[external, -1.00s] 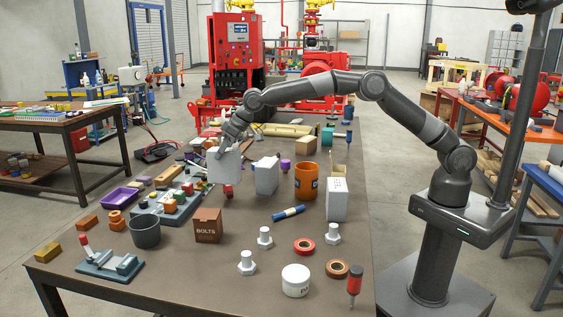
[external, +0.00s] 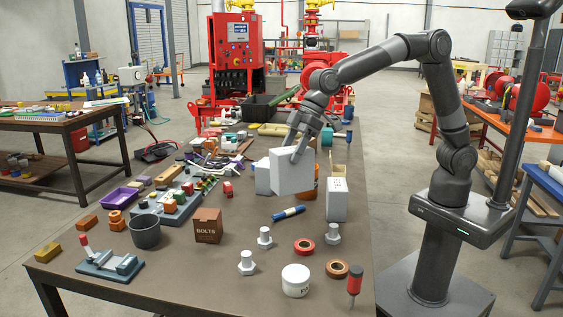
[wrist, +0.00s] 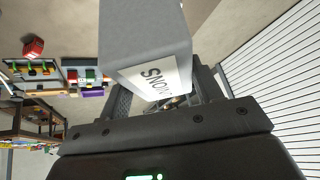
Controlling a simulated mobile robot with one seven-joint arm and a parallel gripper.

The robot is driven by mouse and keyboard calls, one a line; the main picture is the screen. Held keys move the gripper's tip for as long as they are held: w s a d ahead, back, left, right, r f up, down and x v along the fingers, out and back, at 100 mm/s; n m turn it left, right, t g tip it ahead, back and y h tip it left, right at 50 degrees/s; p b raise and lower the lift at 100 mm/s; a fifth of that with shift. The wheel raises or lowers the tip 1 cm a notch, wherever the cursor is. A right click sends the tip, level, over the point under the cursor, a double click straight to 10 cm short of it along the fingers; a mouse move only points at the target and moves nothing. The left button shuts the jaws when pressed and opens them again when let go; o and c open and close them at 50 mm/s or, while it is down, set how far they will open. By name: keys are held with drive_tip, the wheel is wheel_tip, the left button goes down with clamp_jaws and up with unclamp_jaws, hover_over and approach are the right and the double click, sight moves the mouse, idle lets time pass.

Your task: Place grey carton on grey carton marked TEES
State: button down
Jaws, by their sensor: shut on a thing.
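My gripper (external: 301,150) is shut on a grey carton (external: 290,174) and holds it, slightly tilted, above the middle of the bench. In the wrist view the held carton (wrist: 145,35) sits between the fingers, with a white label whose letters are partly cut off. A second grey carton (external: 263,177) stands behind it, mostly hidden. A third grey carton (external: 336,206) stands upright to the right, with small print on its label. I cannot read TEES on either standing carton.
An orange mug (external: 317,185) is mostly hidden behind the held carton. A blue marker-like cylinder (external: 288,213) lies in front. A brown BOLTS box (external: 208,226), grey bolts (external: 264,238) and a red tape roll (external: 304,246) stand nearer the front edge of the bench.

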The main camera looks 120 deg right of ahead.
drive_tip(key=s+a+n+y, duration=0.1)
drive_tip(key=s+a+n, duration=0.2)
drive_tip(key=s+a, duration=0.65)
drive_tip(key=s+d+r+n+g+y, duration=0.1)
drive_tip(key=s+d+r+n+y, duration=0.2)
drive_tip(key=s+d, duration=0.75)
drive_tip(key=s+d+r+n+g+y, duration=0.15)
drive_tip(key=s+d+n, duration=0.35)
drive_tip(key=s+d, duration=0.55)
drive_tip(key=w+a+f, duration=0.7)
drive_tip(key=w+f, duration=0.1)
drive_tip(key=f, duration=0.2)
drive_tip(key=shift+w+a+f+h, duration=0.2)
drive_tip(key=shift+w+a+h, duration=0.1)
drive_tip(key=shift+h, duration=0.05)
drive_tip(key=shift+c, duration=2.1)
unclamp_jaws()
drive_tip(key=shift+f, duration=0.1)
